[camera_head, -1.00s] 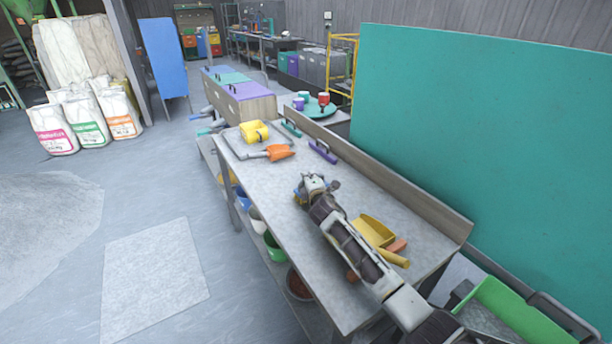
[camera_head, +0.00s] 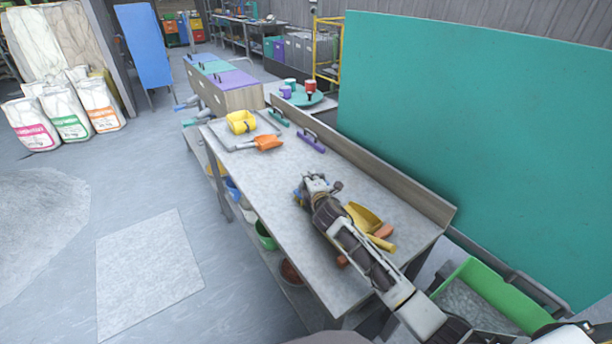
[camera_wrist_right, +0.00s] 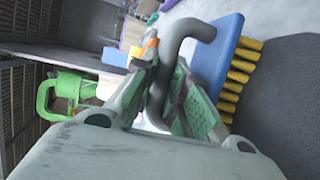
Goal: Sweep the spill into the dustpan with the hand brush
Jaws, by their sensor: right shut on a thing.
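My right gripper (camera_head: 316,183) is over the middle of the grey workbench (camera_head: 262,190), shut on the hand brush. In the right wrist view the brush (camera_wrist_right: 224,62) has a blue back, yellow bristles and a bent dark grey handle between the fingers (camera_wrist_right: 160,95). In the head view only a small blue and yellow bit of the brush (camera_head: 299,193) shows beside the gripper. A yellow dustpan-like scoop (camera_head: 362,214) lies on the bench, partly behind my right arm. No distinct spill can be made out on the bench; a grey heap (camera_head: 40,225) lies on the floor at left. My left gripper is not in view.
An orange scoop (camera_head: 268,142) and a yellow container (camera_head: 240,122) are at the bench's far end. A purple-handled tool (camera_head: 311,141) lies near the back ledge (camera_head: 400,183). A green-rimmed bin (camera_head: 490,275) stands at lower right. Floor left of the bench is mostly open.

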